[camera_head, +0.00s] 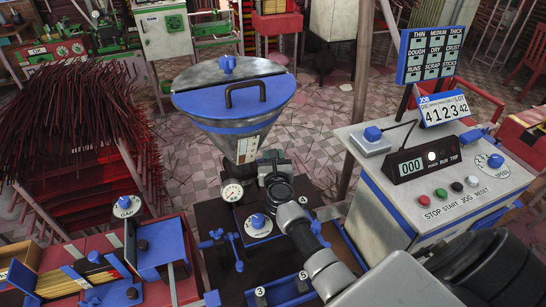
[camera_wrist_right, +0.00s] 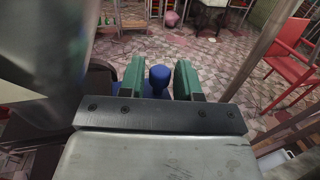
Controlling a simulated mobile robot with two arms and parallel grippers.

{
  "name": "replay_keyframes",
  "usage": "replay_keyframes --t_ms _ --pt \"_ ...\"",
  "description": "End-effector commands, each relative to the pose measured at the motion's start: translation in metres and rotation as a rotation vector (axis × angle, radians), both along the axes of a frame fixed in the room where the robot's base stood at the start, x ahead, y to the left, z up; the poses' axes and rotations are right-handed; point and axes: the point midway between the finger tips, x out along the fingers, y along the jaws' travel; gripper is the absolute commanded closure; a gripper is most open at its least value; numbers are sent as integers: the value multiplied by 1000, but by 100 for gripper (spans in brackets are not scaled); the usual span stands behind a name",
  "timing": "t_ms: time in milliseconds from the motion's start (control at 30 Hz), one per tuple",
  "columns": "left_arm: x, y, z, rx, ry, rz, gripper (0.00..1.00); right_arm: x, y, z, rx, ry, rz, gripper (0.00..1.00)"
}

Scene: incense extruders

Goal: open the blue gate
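My right gripper (camera_head: 270,163) is at the neck of the metal hopper (camera_head: 242,148), in front of its lower right side. In the right wrist view its two green fingers (camera_wrist_right: 160,82) stand apart. A round-topped blue knob (camera_wrist_right: 160,74) shows between them, with a narrow gap on each side. It looks like a handle of the blue gate, but the gate's plate is hidden by my gripper, so I cannot tell its position. My left gripper is not in view.
The hopper has a blue lid with a dark handle (camera_head: 246,92). A pressure gauge (camera_head: 232,191) and a blue knob on a dial (camera_head: 258,221) are close to my right wrist. A control console (camera_head: 425,195) stands at right, and bundled dark red sticks (camera_head: 75,115) at left.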

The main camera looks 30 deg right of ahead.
Motion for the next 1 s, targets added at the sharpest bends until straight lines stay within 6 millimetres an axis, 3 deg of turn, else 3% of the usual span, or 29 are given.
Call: replay_keyframes --t_ms 33,200,467,767,1000 --pt "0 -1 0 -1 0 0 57 0 0 0 0 0 0 75" --pt "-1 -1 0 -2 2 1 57 0 0 0 0 0 0 100" --pt "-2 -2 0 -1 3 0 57 -1 -4 0 0 1 -1 100" --pt "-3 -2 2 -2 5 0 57 -12 -47 0 -2 3 -3 100" --pt "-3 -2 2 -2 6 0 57 -12 -48 -1 0 2 -1 100"
